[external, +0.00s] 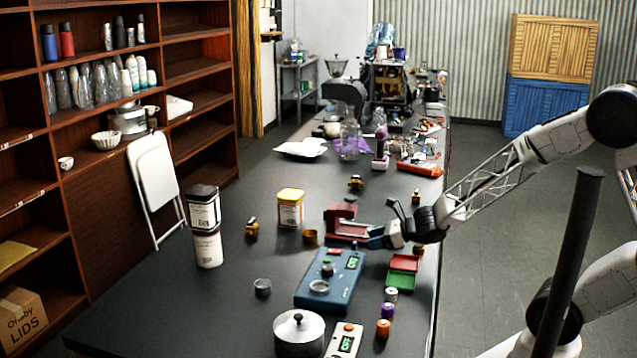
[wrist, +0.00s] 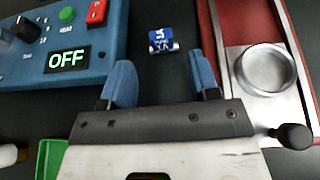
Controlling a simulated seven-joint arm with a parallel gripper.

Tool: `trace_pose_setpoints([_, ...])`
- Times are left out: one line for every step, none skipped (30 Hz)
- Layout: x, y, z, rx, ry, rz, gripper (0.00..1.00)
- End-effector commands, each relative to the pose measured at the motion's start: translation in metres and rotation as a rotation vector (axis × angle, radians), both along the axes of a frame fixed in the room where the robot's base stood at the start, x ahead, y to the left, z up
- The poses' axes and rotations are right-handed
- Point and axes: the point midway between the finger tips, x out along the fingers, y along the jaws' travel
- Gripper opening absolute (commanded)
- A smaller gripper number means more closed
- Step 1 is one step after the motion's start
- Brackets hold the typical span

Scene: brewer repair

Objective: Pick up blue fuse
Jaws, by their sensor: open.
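The blue fuse (wrist: 163,40) is a small blue piece with white markings and a silvery end. It lies on the dark table between the blue device and the red-framed unit in the wrist view. My gripper (wrist: 160,82) has its two blue fingers apart, with nothing between them. The fuse lies just beyond the fingertips, roughly in line with the gap. In the external view my gripper (external: 376,238) is low over the table beside the red unit.
The blue device (wrist: 60,62) with an "OFF" display is close on the left. The red unit (wrist: 208,30) with a metal ring (wrist: 266,70) is close on the right. A green tray (external: 400,282) and a metal pot (external: 298,338) stand nearer the camera.

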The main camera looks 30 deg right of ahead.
Motion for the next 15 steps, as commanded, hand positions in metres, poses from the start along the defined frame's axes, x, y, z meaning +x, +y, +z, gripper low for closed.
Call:
trace_pose_setpoints([0.001, 0.002, -0.002, 0.0, 0.001, 0.001, 0.55])
trace_pose_setpoints([0.003, 0.003, -0.002, 0.0, 0.001, 0.001, 0.55])
trace_pose_setpoints([0.005, 0.005, -0.004, 0.0, 0.001, 0.001, 0.55])
trace_pose_setpoints([0.006, 0.007, -0.005, 0.0, 0.001, 0.001, 0.55])
trace_pose_setpoints([0.008, 0.009, -0.007, 0.0, 0.002, 0.001, 0.55])
trace_pose_setpoints([0.011, 0.012, -0.009, 0.001, 0.001, 0.001, 0.55])
trace_pose_setpoints([0.013, 0.014, -0.011, 0.001, 0.001, 0.001, 0.55])
trace_pose_setpoints([0.015, 0.016, -0.013, 0.0, 0.002, 0.001, 0.55])
trace_pose_setpoints([0.018, 0.019, -0.016, -0.001, 0.002, 0.002, 0.55])
trace_pose_setpoints([0.021, 0.021, -0.016, 0.0, 0.001, 0.002, 0.55])
trace_pose_setpoints([0.023, 0.024, -0.017, 0.0, 0.0, 0.001, 0.55])
trace_pose_setpoints([0.025, 0.026, -0.019, 0.0, 0.0, 0.001, 0.55])
trace_pose_setpoints([0.027, 0.028, -0.02, 0.001, 0.001, 0.001, 0.55])
trace_pose_setpoints([0.028, 0.029, -0.02, 0.0, 0.0, 0.001, 0.55])
trace_pose_setpoints([0.03, 0.031, -0.021, 0.0, 0.0, 0.001, 0.55])
